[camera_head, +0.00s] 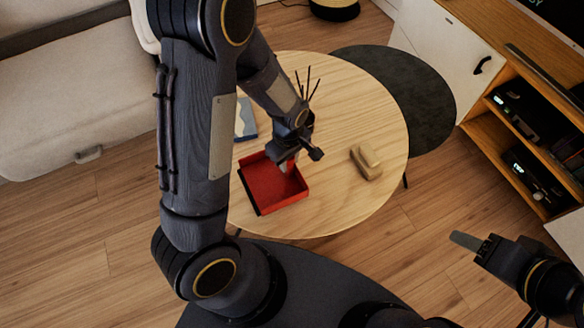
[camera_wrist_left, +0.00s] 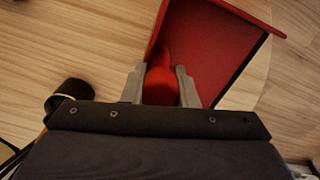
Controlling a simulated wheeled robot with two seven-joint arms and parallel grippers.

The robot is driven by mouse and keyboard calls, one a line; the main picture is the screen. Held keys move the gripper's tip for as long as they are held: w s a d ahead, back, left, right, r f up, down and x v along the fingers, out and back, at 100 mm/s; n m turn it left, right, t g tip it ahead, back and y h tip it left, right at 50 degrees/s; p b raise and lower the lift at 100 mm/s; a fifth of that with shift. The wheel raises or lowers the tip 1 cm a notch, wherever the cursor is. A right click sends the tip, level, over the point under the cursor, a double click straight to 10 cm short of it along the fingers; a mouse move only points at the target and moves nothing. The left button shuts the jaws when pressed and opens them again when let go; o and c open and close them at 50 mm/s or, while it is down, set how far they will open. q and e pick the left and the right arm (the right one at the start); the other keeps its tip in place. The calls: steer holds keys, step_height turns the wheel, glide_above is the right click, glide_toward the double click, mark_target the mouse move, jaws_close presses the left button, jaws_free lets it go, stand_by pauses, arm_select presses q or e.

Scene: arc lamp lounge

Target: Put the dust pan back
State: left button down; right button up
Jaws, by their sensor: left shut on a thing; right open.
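The red dust pan (camera_head: 272,190) is at the front left of the round wooden table (camera_head: 345,90), its open tray facing up. I cannot tell whether it rests on the tabletop or hangs just above it. My left gripper (camera_head: 287,163) is shut on its handle, and the arm hides part of it. In the left wrist view, the red handle (camera_wrist_left: 162,82) sits between the two grey fingers, with the pan (camera_wrist_left: 210,45) extending beyond. My right gripper (camera_head: 470,243) is open and empty, away from the table at the lower right.
A tan block-like object (camera_head: 366,161) lies on the table right of the pan. A blue book-like item (camera_head: 245,119) is partly hidden behind my left arm. A dark round table (camera_head: 415,95) adjoins behind. A sofa (camera_head: 75,90) stands left, a wooden cabinet (camera_head: 478,121) right.

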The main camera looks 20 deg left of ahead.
mark_target(272, 173)
arm_select(q)
steer(key=shift+w+d+f, duration=0.15)
steer(key=shift+f, duration=0.1)
steer(key=shift+w+d+f+b, duration=0.15)
steer(key=shift+f+b, duration=0.15)
steer(key=shift+f, duration=0.6)
steer(key=shift+d+f+b, duration=0.1)
steer(key=shift+f+b, duration=0.15)
steer(key=shift+f, duration=0.65)
steer(key=shift+f, duration=0.1)
steer(key=shift+f, duration=0.15)
steer(key=c, duration=1.1)
jaws_free()
steer(key=shift+c, duration=0.2)
